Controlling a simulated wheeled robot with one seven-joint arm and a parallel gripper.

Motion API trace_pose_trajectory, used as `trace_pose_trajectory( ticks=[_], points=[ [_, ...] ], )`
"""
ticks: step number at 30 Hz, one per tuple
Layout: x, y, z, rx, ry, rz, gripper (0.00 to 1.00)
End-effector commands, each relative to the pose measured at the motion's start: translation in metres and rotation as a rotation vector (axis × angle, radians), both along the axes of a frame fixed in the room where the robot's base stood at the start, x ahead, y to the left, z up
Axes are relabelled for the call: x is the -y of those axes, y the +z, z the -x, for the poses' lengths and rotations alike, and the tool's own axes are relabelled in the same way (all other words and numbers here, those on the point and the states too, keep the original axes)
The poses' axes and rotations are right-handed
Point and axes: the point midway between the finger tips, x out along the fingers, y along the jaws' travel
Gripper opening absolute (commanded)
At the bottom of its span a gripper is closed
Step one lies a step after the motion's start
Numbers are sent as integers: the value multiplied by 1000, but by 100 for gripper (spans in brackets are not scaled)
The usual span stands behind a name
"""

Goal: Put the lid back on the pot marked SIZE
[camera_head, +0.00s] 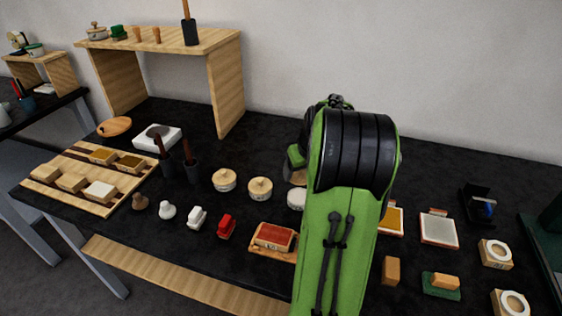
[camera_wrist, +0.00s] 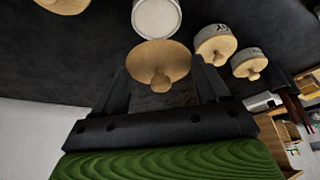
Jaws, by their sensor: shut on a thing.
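My gripper (camera_wrist: 162,72) is shut on a round wooden lid (camera_wrist: 150,54) with a small knob, held between the two dark fingers. A white pot (camera_wrist: 158,19) is just beyond the lid in the wrist view; no lid shows on it. It also appears in the head view (camera_head: 296,198), partly hidden by my arm. Two pots with wooden lids stand to its left in the head view, a nearer one (camera_head: 260,189) and a farther one (camera_head: 224,180). Their label in the wrist view (camera_wrist: 221,55) is too small to read. Whether lid and pot touch, I cannot tell.
A red-topped box (camera_head: 273,237) and small red and white blocks stand in front of the pots. Dark holders with upright handles (camera_head: 190,165) are at left. A wooden shelf (camera_head: 225,85) stands behind. Framed pads and round-topped boxes (camera_head: 495,254) lie right of my arm.

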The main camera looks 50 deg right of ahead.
Motion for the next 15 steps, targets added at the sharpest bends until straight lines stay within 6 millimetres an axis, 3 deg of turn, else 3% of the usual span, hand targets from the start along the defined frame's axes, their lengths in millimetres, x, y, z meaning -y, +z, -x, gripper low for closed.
trace_pose_trajectory(
  ticks=[8,15],
  points=[
    [-4,-10,8,-4,-3,0,46],
    [-3,-37,8,-4,-3,0,46]
  ],
)
